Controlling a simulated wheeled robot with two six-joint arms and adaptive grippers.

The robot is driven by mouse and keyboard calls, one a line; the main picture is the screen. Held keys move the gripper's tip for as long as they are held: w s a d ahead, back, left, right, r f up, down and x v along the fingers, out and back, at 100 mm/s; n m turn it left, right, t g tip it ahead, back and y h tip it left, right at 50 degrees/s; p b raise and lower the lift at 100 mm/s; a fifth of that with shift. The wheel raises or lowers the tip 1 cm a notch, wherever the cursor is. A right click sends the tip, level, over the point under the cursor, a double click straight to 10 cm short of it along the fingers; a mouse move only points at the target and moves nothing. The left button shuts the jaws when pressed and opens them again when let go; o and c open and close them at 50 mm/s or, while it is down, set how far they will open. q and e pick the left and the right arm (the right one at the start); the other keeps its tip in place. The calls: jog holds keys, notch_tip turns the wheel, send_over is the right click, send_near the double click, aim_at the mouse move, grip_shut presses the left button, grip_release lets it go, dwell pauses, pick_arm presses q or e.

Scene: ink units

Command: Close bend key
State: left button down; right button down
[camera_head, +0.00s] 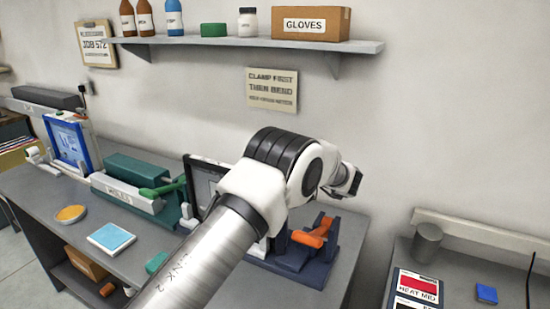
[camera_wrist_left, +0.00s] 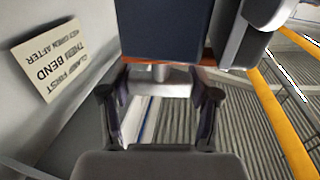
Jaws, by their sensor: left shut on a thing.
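A dark blue bending unit (camera_head: 292,258) with an orange lever (camera_head: 318,232) stands at the right end of the bench, partly hidden by my left arm. My left gripper (camera_head: 350,182) is above and behind it, near the wall, its fingertips hard to make out. In the left wrist view my left gripper (camera_wrist_left: 158,97) has its fingers on either side of a pale grey piece (camera_wrist_left: 160,82). A dark blue block (camera_wrist_left: 165,30) with an orange edge (camera_wrist_left: 216,62) lies just beyond. I cannot tell which part is the bend key. My right gripper is out of view.
A green and grey unit (camera_head: 128,190), a dark-framed panel (camera_head: 203,180), an orange disc (camera_head: 70,214) and a light blue pad (camera_head: 111,238) share the bench. The wall sign (camera_head: 272,90) and shelf (camera_head: 220,41) are behind. A second table with a grey cylinder (camera_head: 427,243) is at right.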

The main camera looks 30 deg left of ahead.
pick_arm(q)
jog(key=shift+n+g+b, duration=0.3)
jog(key=shift+n+g, duration=0.6)
jog(key=shift+g, duration=0.5)
jog(key=shift+r, duration=0.1)
jog(key=shift+r+g, duration=0.1)
jog(key=shift+g, duration=0.2)
jog(key=shift+c, duration=1.2)
grip_release()
jog(key=shift+d, duration=0.15)
jog(key=shift+w+d, duration=0.1)
jog(key=shift+d, duration=0.3)
jog(key=w+d, duration=0.1)
jog(key=d, duration=1)
jog(key=shift+w, duration=0.15)
